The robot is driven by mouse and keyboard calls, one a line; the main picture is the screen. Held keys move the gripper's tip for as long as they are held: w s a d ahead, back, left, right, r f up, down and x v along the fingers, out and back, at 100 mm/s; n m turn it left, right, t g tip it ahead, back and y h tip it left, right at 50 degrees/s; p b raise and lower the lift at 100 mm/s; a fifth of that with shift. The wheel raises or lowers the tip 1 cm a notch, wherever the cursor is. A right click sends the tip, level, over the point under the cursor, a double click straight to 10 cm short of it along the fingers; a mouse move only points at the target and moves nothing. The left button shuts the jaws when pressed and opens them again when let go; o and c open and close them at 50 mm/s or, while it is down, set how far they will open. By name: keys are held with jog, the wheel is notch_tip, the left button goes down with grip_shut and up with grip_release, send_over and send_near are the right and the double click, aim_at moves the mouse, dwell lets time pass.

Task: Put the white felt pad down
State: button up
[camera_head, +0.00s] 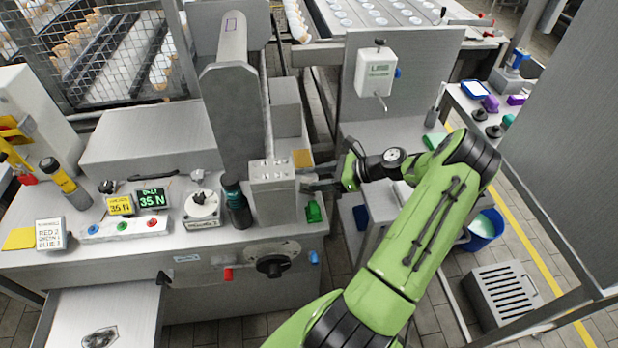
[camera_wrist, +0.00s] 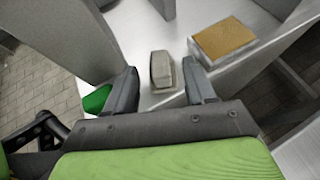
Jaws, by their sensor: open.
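A small pale grey-white block, which looks like the felt pad (camera_wrist: 162,66), rests on the grey metal surface in the wrist view. My gripper (camera_wrist: 162,80) is open, with one dark finger to the left of the pad and one to the right. Gaps show between the pad and both fingers. In the head view my gripper (camera_head: 312,184) is at the right end of the machine bench, beside a grey metal block (camera_head: 272,190). The pad cannot be made out clearly there.
A block with a tan top (camera_wrist: 228,41) stands just right of the pad; it also shows in the head view (camera_head: 302,158). A green object (camera_head: 314,211) stands near the bench's front edge. A dark bottle (camera_head: 236,205) is left of the metal block. A tall grey wall is close by.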

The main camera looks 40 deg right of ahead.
jog(key=p+v, duration=0.1)
jog(key=v, duration=0.6)
jog(key=shift+s+r, duration=0.2)
jog(key=shift+s, duration=0.05)
jog(key=shift+d, duration=0.15)
